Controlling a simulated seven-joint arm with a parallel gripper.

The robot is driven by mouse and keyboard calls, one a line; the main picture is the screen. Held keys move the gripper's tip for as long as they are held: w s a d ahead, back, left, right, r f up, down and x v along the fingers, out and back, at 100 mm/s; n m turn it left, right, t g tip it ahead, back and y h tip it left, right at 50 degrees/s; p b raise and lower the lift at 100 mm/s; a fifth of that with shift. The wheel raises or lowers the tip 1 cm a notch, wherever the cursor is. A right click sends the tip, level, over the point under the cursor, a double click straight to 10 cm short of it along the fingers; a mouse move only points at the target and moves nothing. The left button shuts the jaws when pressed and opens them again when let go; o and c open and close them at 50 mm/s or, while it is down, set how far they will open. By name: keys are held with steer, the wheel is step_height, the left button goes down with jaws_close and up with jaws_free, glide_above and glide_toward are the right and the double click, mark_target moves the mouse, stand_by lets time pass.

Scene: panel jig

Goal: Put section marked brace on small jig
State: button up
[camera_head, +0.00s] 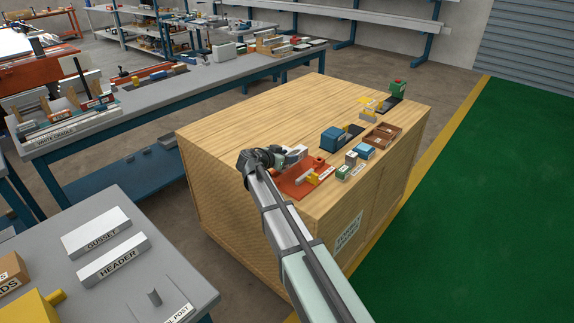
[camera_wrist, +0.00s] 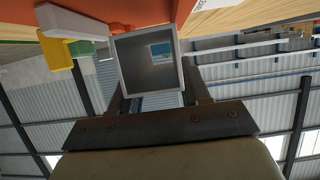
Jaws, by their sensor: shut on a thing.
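A grey hollow square section (camera_wrist: 148,58) sits between the fingers of my gripper (camera_wrist: 152,88) in the wrist view, its open end towards the camera. No brace marking can be read on it. In the head view my gripper (camera_head: 279,158) is shut on this section (camera_head: 295,155), at the left rear part of a red jig plate (camera_head: 290,188) on the wooden crate. In the wrist view the red plate (camera_wrist: 120,10) is close to the section; I cannot tell whether they touch. A pale bar (camera_head: 327,174) and a yellow block (camera_head: 312,179) are on the plate.
Small boxes (camera_head: 352,158), a blue block (camera_head: 333,139) and a brown tray (camera_head: 382,138) stand right of the plate on the crate (camera_head: 270,110). Its left rear top is clear. Sections marked GUSSET (camera_head: 97,232) and HEADER (camera_head: 113,259) lie on the grey table.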

steer(key=shift+f, duration=1.7)
steer(key=shift+f, duration=0.1)
steer(key=o, duration=1.2)
steer(key=v, duration=1.2)
